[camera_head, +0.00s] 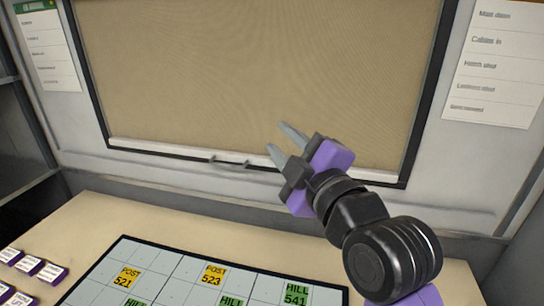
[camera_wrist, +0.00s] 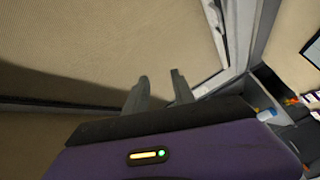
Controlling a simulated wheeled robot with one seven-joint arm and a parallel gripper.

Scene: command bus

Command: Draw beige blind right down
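The beige blind (camera_head: 250,70) covers the window opening inside its dark frame. Its pale bottom bar (camera_head: 165,150) lies along the lower edge of the frame, with no visible gap below it. A small grey handle (camera_head: 229,163) is on the bar, left of my gripper. My gripper (camera_head: 278,137) is open and empty in front of the lower part of the blind, to the right of the handle and apart from it. In the wrist view the two fingers (camera_wrist: 159,77) stand apart with nothing between them, and beige cloth (camera_wrist: 90,40) fills the left and top.
A desk (camera_head: 95,213) below holds a board with yellow and green labels (camera_head: 200,287). Several purple-edged tiles (camera_head: 28,265) lie at left. Printed lists hang on the wall at left (camera_head: 48,50) and right (camera_head: 495,65). Dark shelves (camera_head: 20,130) stand at far left.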

